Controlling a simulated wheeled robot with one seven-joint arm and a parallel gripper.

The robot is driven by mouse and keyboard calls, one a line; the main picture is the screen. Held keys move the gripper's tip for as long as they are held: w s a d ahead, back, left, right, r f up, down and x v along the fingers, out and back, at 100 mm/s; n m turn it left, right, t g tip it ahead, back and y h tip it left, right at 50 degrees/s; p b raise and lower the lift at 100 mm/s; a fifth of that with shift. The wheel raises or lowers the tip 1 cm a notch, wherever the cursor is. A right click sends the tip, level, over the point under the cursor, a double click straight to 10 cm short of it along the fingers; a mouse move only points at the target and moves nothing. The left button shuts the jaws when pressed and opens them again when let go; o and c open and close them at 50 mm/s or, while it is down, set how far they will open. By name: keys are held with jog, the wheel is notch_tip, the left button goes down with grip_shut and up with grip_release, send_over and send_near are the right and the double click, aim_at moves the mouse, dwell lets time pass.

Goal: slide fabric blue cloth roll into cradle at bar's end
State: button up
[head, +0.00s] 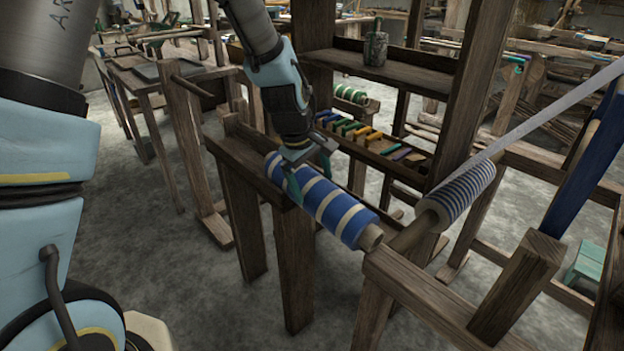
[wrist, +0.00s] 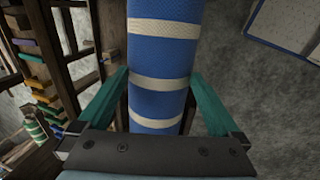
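The blue cloth roll (head: 343,214), banded with cream stripes, lies slanted from a wooden frame's top beam at upper left toward the loom's front rail at lower right. Its pale core end (head: 370,237) sticks out near that rail. My gripper (head: 308,178) reaches down over the roll near its upper-left end, one green finger on each side. In the wrist view my gripper (wrist: 160,82) has both fingertips against the sides of the roll (wrist: 163,65). The roll's underside is hidden. I cannot clearly tell which part is the cradle.
A second, blue-and-white striped roll (head: 463,192) sits on a wooden bar (head: 411,234) just right of the blue roll. An upright post (head: 470,90) stands behind. A tray of coloured pieces (head: 375,148) lies beyond the roll. Bare floor (head: 170,285) is free at lower left.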

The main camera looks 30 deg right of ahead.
grip_shut()
jog(key=shift+o, duration=0.2)
grip_release()
jog(key=v, duration=1)
jog(key=shift+r, duration=0.4)
jog(key=shift+a, duration=0.1)
